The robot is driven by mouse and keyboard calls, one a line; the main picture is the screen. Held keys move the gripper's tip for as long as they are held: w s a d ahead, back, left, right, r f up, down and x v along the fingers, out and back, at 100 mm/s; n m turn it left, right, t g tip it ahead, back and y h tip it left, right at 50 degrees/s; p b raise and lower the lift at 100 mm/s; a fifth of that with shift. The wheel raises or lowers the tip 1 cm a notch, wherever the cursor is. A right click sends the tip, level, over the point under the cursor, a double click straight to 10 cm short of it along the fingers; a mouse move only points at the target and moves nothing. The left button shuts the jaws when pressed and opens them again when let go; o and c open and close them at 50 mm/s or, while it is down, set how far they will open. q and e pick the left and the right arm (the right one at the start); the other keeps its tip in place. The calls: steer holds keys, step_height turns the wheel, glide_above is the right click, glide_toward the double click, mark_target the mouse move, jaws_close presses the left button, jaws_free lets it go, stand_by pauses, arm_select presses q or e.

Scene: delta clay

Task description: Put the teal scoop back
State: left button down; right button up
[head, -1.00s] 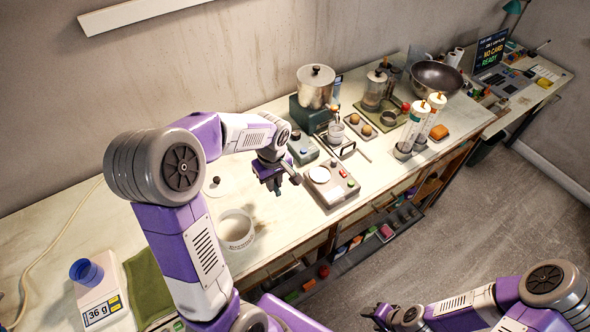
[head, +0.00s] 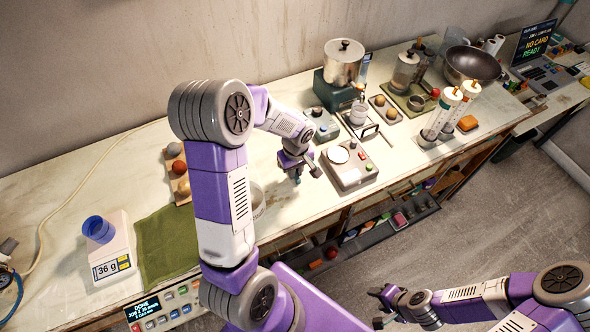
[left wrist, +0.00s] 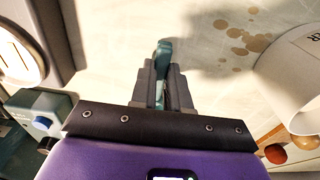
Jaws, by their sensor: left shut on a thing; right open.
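My left gripper (head: 296,176) is above the worktop, between the white tub and the grey device with a round white plate. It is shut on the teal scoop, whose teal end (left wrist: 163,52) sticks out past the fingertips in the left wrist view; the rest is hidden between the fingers. In the head view the scoop is too small and covered to make out clearly. The white tub (head: 258,203) is mostly behind my left arm; it also shows at right in the left wrist view (left wrist: 292,75). My right gripper (head: 378,307) is open and empty, over the floor.
The plate device (head: 350,168) stands just right of my left gripper. Beyond are a steel pot (head: 343,65), a burette stand (head: 435,137) and a wok (head: 472,65). At left are a scale (head: 112,262) with a blue cup and a green cloth (head: 165,243).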

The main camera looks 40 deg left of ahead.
mark_target(296, 175)
arm_select(q)
steer(key=shift+r, duration=0.1)
steer(key=c, duration=1.6)
jaws_free()
steer(key=shift+f, duration=0.2)
steer(key=o, duration=0.5)
steer(key=shift+r, duration=0.15)
steer(key=shift+r, duration=0.3)
step_height(296, 175, up, 12)
steer(key=p, duration=0.1)
steer(key=shift+s+d+f+p, duration=0.2)
steer(key=shift+d+p, duration=0.1)
steer(key=shift+p, duration=0.1)
